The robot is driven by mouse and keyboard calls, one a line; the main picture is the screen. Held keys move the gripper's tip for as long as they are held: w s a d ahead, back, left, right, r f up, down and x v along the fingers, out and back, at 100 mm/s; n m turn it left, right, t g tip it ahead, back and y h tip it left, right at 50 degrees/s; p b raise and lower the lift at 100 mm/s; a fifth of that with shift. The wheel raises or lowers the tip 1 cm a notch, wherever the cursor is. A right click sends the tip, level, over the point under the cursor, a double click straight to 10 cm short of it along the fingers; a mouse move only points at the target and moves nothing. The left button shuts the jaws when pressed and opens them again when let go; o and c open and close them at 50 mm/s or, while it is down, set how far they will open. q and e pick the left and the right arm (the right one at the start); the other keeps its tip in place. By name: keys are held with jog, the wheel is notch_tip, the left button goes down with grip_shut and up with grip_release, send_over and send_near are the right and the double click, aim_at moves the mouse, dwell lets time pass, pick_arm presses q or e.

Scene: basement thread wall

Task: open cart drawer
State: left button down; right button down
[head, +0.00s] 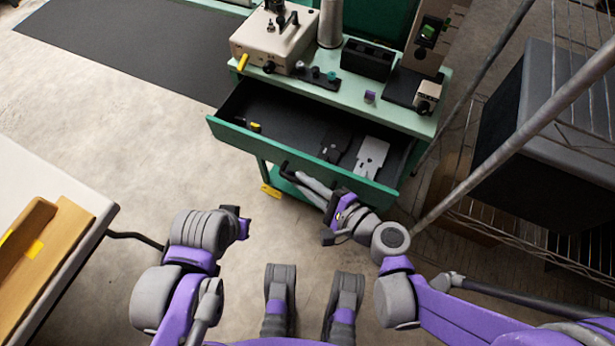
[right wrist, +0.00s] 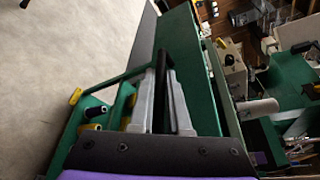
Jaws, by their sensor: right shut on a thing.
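The green cart (head: 408,118) stands ahead of me with its drawer (head: 250,142) pulled out toward me, its dark inside showing. My right gripper (head: 291,172) is at the drawer front and shut on the dark drawer handle. In the right wrist view, the grey fingers of my right gripper (right wrist: 163,88) lie on either side of the dark handle (right wrist: 164,62), beside the green drawer front (right wrist: 197,75). My left gripper (head: 242,224) hangs over the floor, apart from the cart; its jaw opening cannot be made out.
The drawer holds a pale flat plate (head: 371,157) and a small yellow-and-black item (head: 254,127). A beige machine (head: 275,42) stands on the cart top. A wire rack (head: 500,225) is close on the right, a white table (head: 75,262) on the left. Floor between is clear.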

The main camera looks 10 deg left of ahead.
jog(key=c, duration=0.9)
grip_release()
jog(key=shift+d, duration=0.1)
jog(key=p+v, duration=0.1)
jog(key=v, duration=0.9)
jog(key=shift+s+d+p, duration=0.25)
jog(key=shift+s+p, duration=0.05)
jog(key=shift+p, duration=0.05)
